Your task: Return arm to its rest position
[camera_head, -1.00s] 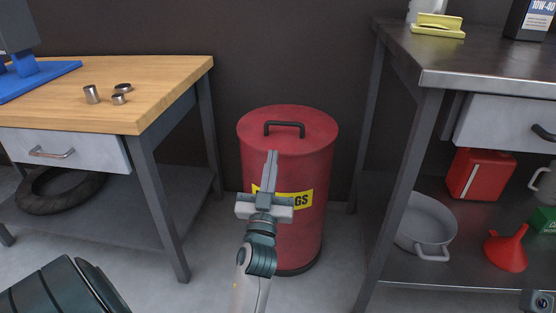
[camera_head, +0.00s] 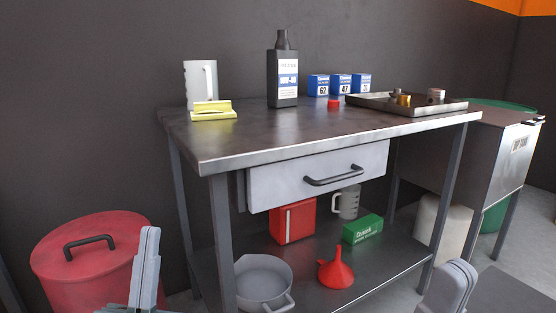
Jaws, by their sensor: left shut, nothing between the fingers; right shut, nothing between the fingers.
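My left gripper (camera_head: 149,238) points up at the lower left, in front of the right side of the red lidded bin (camera_head: 80,270). Its fingers are shut with nothing between them. My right gripper (camera_head: 459,268) shows at the bottom edge, right of centre, also shut and empty. It overlaps the floor in front of the metal workbench (camera_head: 300,135). The lower parts of both arms are out of the picture.
The bench holds a dark oil bottle (camera_head: 283,75), a white jug (camera_head: 200,82), a yellow block (camera_head: 211,110), blue boxes (camera_head: 341,85) and a metal tray (camera_head: 405,105). Below are a grey basin (camera_head: 263,277) and a red funnel (camera_head: 336,268). Floor (camera_head: 535,225) shows at the right.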

